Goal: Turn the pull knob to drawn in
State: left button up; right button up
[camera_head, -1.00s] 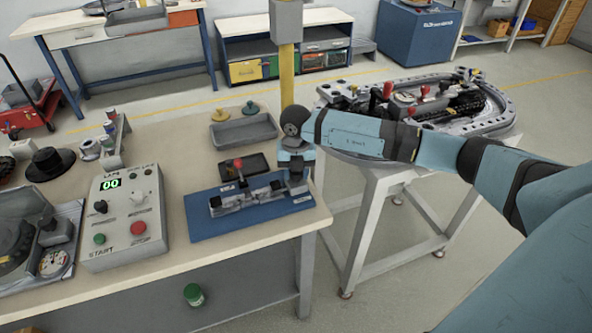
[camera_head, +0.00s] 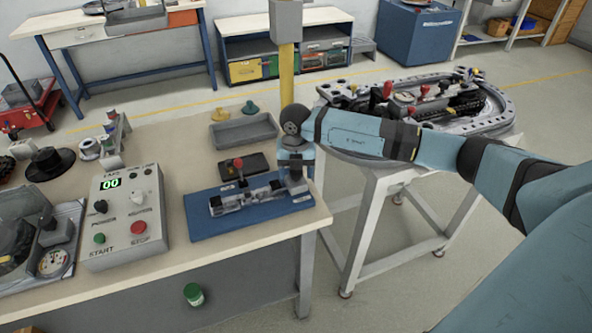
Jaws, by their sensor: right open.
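My right arm reaches in from the right, and my right gripper (camera_head: 294,186) points down at the right end of a grey metal fixture (camera_head: 240,197). The fixture lies on a blue board (camera_head: 206,222) near the table's front right corner. The gripper is open. Its fingertips are small and partly merge with the fixture, so I cannot tell whether they touch it. No pull knob can be made out clearly; the fixture's right end is partly hidden by my gripper. My left gripper is out of view.
A control box (camera_head: 124,215) with a green display, knobs and buttons stands left of the board. A grey tray (camera_head: 243,134) and a dark tray lie behind. A ring track (camera_head: 490,125) sits on a separate stand at right. The table's front edge is close.

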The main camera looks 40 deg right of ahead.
notch_tip(320, 180, up, 14)
jog(key=shift+f, duration=0.15)
dwell(0.6)
